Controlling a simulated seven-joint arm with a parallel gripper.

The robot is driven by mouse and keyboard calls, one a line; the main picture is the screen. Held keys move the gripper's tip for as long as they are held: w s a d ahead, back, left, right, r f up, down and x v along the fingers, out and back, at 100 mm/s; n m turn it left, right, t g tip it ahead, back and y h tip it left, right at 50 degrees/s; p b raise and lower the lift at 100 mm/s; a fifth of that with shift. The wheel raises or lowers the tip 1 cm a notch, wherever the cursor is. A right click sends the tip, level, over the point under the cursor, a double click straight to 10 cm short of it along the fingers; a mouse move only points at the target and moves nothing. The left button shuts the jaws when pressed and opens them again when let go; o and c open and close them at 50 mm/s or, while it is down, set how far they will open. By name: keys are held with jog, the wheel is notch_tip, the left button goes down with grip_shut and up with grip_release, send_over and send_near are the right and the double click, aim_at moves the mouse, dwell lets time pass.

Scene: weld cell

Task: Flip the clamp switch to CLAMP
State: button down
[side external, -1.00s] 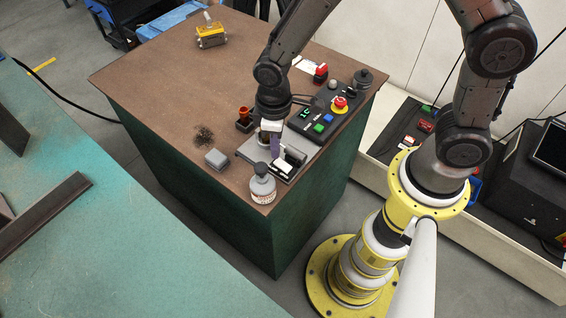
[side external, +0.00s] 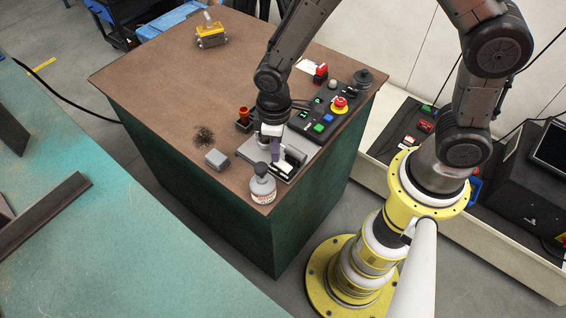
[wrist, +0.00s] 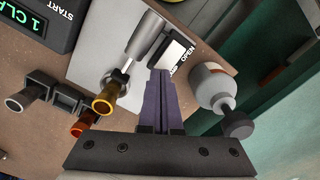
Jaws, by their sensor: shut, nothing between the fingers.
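My gripper (wrist: 160,74) is shut and empty, with purple fingertips against or just above a white-labelled block in the wrist view. The label (wrist: 172,54) on this block reads OPEN at one end; the word at the other end is partly hidden by my fingers. I cannot make out the switch lever or its position. In the side view my gripper (side external: 276,157) is low over the metal plate (side external: 303,150), beside the white-topped block (side external: 292,158). A grey cylinder (wrist: 150,32) lies on the plate close to the fingers.
A control panel (side external: 322,122) with a red stop button (side external: 340,103) stands behind the plate. Its display (wrist: 36,23) shows "1 CLA", cut off by the picture edge. A grey bottle (wrist: 212,84) stands close right of my fingers. An amber-tipped part (wrist: 106,98) is close left.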

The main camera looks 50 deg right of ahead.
jog(key=shift+f, duration=0.3)
notch_tip(320, 180, up, 7)
dwell(1.1)
jog(key=s+d+r+m+t, duration=0.15)
jog(key=d+r, duration=0.25)
jog(key=r, duration=0.4)
jog(key=d+r+m+t, duration=0.1)
jog(key=d+r+t, duration=0.25)
jog(key=r, duration=0.35)
jog(key=s+d+r+m, duration=0.1)
jog(key=s+d, duration=0.1)
jog(key=s, duration=0.4)
jog(key=s+d+r+m, duration=0.2)
jog(key=s+d, duration=0.1)
jog(key=s, duration=0.4)
jog(key=shift+s+t, duration=0.25)
jog(key=shift+t, duration=0.05)
